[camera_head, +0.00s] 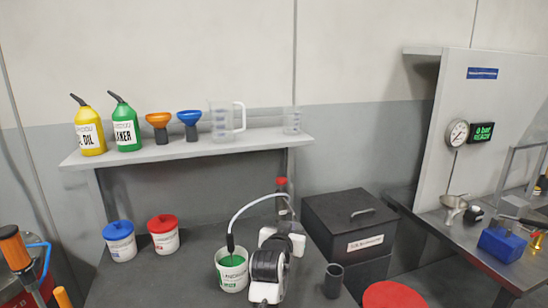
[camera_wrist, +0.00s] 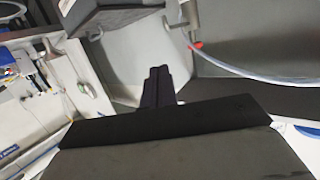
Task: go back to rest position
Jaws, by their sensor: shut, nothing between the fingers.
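My gripper (camera_wrist: 160,80) shows in the wrist view as two dark fingers close together, shut and empty. It points out over the workbench, apart from the bottle with a red part and clear hose (camera_wrist: 240,70) on its right. In the head view, white and black links of my arm stand over the bench, beside a white tub with green contents (camera_head: 232,272); the fingers cannot be made out there. A curved hose (camera_head: 250,205) runs from the red-capped bottle (camera_head: 281,190) down to the tub.
A shelf (camera_head: 190,146) holds two jugs, two funnels and clear measuring vessels. Blue-lidded (camera_head: 119,240) and red-lidded (camera_head: 163,234) tubs stand left on the bench. A dark cup (camera_head: 333,281) and black lidded box (camera_head: 350,222) are right. A red round top (camera_head: 393,295) is front right.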

